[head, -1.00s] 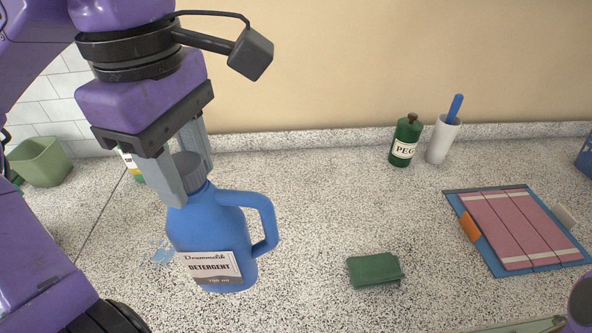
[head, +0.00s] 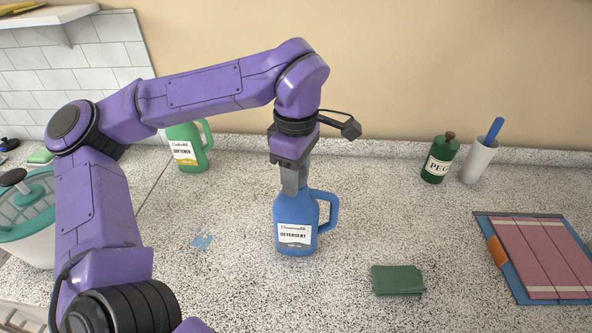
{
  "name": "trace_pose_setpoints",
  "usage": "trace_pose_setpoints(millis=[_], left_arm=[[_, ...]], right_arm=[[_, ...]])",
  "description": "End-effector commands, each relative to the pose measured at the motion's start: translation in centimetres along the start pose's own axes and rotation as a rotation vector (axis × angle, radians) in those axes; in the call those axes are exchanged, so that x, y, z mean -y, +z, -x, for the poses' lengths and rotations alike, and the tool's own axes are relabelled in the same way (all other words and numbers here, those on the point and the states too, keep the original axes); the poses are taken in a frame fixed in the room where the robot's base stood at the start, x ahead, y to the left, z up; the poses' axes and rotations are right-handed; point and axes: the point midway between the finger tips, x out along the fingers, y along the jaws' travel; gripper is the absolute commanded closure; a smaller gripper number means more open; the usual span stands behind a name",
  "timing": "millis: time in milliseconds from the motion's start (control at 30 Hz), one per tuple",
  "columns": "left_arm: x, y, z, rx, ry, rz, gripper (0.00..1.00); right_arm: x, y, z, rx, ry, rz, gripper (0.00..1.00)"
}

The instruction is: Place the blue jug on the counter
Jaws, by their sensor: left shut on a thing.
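The blue jug (head: 296,217) is upright, with a white detergent label facing me and its handle to the right. It is over the speckled counter (head: 340,280); its base looks at or very close to the surface, and I cannot tell if it touches. My left gripper (head: 294,184) points down from above and is shut on the jug's neck and cap, which the fingers hide. My right gripper is not in view.
A green softener jug (head: 188,150) stands at the back left. A green peg bottle (head: 440,158) and a white cup (head: 478,160) stand at the back right. A folded green cloth (head: 397,280) lies front right, near a blue-edged pink board (head: 545,258). A teal-lidded tub (head: 25,225) is at left.

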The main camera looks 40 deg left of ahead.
Motion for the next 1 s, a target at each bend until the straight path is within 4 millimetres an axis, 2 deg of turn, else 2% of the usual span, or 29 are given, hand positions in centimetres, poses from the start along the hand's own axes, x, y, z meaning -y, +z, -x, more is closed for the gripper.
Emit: trace_pose_setpoints(millis=[200,233,300,567,667,767,1000], left_arm=[[0.0,0.0,-0.4,0.0,0.0,-0.001,1.0],[0.0,0.0,-0.3,0.0,0.0,-0.001,0.49],[0.0,0.0,-0.3,0.0,0.0,0.0,0.33],[0.0,0.0,-0.2,0.0,0.0,0.0,0.33],[0.0,0.0,0.6,0.0,0.002,0.001,0.33],[0.0,0.0,2.5,0.0,0.006,0.002,0.33],[0.0,0.1,8.9,-0.001,0.005,0.002,0.33]], right_arm=[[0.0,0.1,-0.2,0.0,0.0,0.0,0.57],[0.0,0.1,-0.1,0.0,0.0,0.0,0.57],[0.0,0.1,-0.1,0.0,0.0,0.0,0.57],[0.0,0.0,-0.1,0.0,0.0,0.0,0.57],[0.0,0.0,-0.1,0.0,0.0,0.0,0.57],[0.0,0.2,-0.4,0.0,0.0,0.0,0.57],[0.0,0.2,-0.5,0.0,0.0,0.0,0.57]])
